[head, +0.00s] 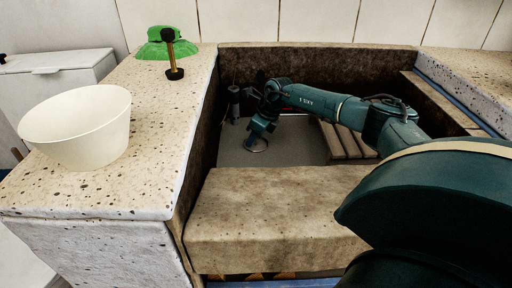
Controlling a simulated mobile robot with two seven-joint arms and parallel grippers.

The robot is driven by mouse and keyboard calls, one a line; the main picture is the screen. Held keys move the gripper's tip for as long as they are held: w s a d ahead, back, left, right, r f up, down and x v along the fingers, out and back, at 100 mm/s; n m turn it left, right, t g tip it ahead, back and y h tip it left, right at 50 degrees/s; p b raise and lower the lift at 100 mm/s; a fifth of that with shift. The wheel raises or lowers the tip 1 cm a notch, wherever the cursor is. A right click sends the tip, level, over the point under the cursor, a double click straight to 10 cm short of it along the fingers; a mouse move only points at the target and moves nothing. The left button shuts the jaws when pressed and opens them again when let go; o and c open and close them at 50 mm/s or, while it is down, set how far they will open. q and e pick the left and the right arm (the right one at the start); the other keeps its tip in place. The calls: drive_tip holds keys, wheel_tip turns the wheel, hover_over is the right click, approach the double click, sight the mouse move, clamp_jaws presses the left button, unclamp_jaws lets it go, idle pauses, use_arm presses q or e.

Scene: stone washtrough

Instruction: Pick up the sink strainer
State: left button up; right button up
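The sink strainer (261,149) appears as a small, pale round rim on the grey floor of the stone trough, partly covered by my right gripper. My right gripper (256,138) points down into the trough, with its tip directly at the strainer. Whether the fingers touch it, or are open or closed around it, is too small to tell. My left gripper is not in view.
A cream bowl (78,128) stands on the left stone ledge. Behind it are a dark-headed, wooden-handled plunger-like tool (172,58) and a green cloth-like thing (154,48). A slatted wooden rack (350,143) lies right in the trough. Stone walls surround the arm.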

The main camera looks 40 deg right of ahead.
clamp_jaws()
drive_tip(key=shift+r, duration=0.1)
idle(0.3)
